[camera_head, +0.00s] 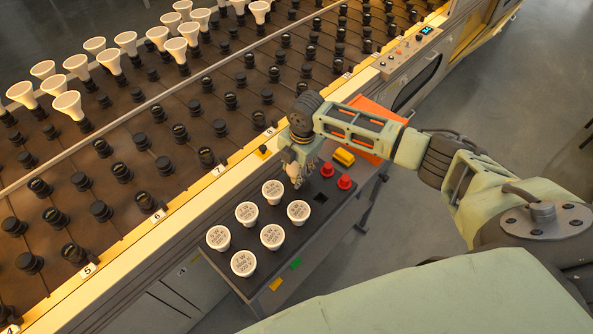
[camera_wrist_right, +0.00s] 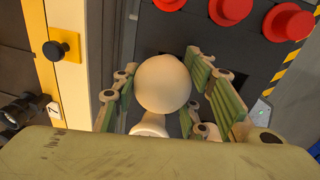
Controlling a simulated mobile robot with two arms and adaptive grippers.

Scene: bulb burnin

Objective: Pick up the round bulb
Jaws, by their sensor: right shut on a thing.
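The round bulb (camera_wrist_right: 163,83) is a smooth cream globe in the middle of the right wrist view. My right gripper (camera_wrist_right: 165,98) is shut on it, with green-padded fingers on both sides of the globe. In the head view my right gripper (camera_head: 299,172) points down over the dark side table (camera_head: 322,222), just behind the white reflector bulbs. The bulb is mostly hidden by the fingers there, and I cannot tell whether it is clear of the table. My left gripper is not in view.
Several white reflector bulbs (camera_head: 271,236) stand on the side table close to my right gripper. Red buttons (camera_head: 344,182), a yellow block (camera_head: 344,157) and an orange bin (camera_head: 372,125) are to the right. The socket rack (camera_head: 180,130) lies behind a yellow rail.

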